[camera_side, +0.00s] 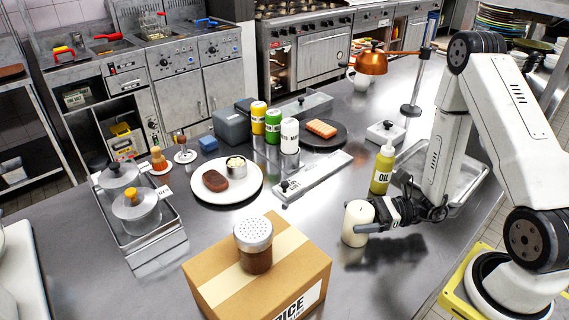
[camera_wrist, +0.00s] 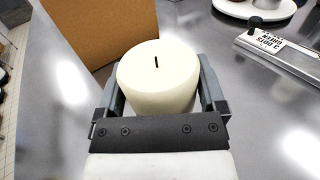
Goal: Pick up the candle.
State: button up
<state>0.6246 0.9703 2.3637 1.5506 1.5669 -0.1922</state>
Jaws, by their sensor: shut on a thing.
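The candle (camera_side: 357,223) is a short, thick cream cylinder with a dark wick. It stands upright near the front right of the steel counter in the side view. In the wrist view the candle (camera_wrist: 158,76) sits between the two fingers, with its top facing the camera. My gripper (camera_side: 366,217) reaches in from the right, low over the counter, and is shut on the candle. In the wrist view my gripper (camera_wrist: 160,98) has one finger on each side of it. I cannot tell whether the candle's base touches the counter.
A cardboard box (camera_side: 222,262) with a shaker (camera_side: 254,246) on top stands left of the candle. An oil bottle (camera_side: 382,170) stands close behind my gripper. A long lidded steel container (camera_side: 312,178) and a white plate (camera_side: 240,189) lie farther back. Bare counter surrounds the candle's front.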

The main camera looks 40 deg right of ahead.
jog(key=shift+r, duration=0.15)
jog(key=shift+r, duration=4.85)
jog(key=shift+w, duration=0.1)
